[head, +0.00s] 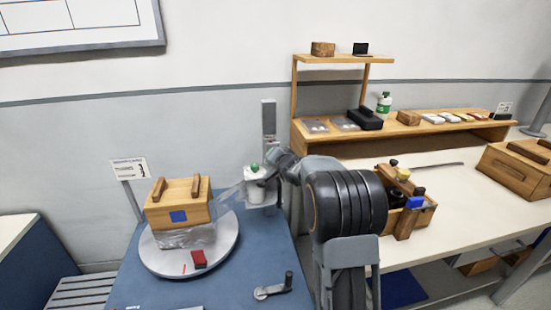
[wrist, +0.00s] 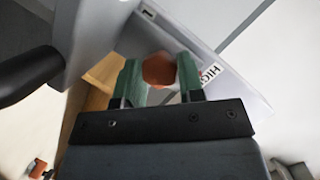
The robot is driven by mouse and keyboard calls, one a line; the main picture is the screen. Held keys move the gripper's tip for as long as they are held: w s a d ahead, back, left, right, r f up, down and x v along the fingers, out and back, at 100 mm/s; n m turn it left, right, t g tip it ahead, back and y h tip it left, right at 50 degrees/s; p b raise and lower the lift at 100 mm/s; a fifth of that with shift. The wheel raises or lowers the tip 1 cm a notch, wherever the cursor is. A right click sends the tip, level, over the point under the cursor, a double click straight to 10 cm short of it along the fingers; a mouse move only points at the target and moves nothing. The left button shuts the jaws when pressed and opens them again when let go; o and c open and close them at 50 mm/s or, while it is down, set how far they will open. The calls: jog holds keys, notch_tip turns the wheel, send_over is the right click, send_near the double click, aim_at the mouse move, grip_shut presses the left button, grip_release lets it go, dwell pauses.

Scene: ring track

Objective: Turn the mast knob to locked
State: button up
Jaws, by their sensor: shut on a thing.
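In the wrist view the red-brown, many-sided mast knob (wrist: 158,71) sits between the green fingers of my gripper (wrist: 158,62). The fingers are shut on its two sides. Behind it is a pale grey plate with a white label whose dark letters are partly readable. No pointer or locked mark can be made out, so I cannot tell the knob's setting. In the head view the grey mast (head: 268,117) stands against the wall behind the blue table. The knob is not clearly visible there, as my arm covers the area around the mast's lower part.
A wooden box (head: 179,203) rests over a round grey turntable (head: 218,263) left of my arm. A crank handle (head: 273,287) stands on the blue table (head: 140,290). To the right, a wooden shelf (head: 345,59) and a filled wooden crate (head: 404,222) stand on a pale bench.

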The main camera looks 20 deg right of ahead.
jog(key=shift+c, duration=0.7)
jog(key=shift+f, duration=0.1)
jog(key=shift+b, duration=0.4)
jog(key=shift+f+m+b, duration=0.15)
jog(key=shift+m+b, duration=0.15)
jog(key=shift+b, duration=0.05)
jog(key=m+y+b, duration=0.1)
jog(key=b, duration=0.1)
jog(key=m+t+b, duration=0.1)
jog(key=m+b, duration=0.1)
jog(key=b, duration=0.1)
jog(key=shift+f+y, duration=0.2)
jog(key=shift+y, duration=0.2)
jog(key=m+t+b, duration=0.1)
jog(key=m+b, duration=0.1)
jog(key=b, duration=0.3)
jog(key=shift+d+r+m+y, duration=0.1)
jog(key=shift+m+y, duration=0.2)
jog(key=shift+r+m+b, duration=0.1)
jog(key=shift+m+b, duration=0.3)
jog(key=shift+b, duration=0.1)
jog(key=shift+r, duration=0.1)
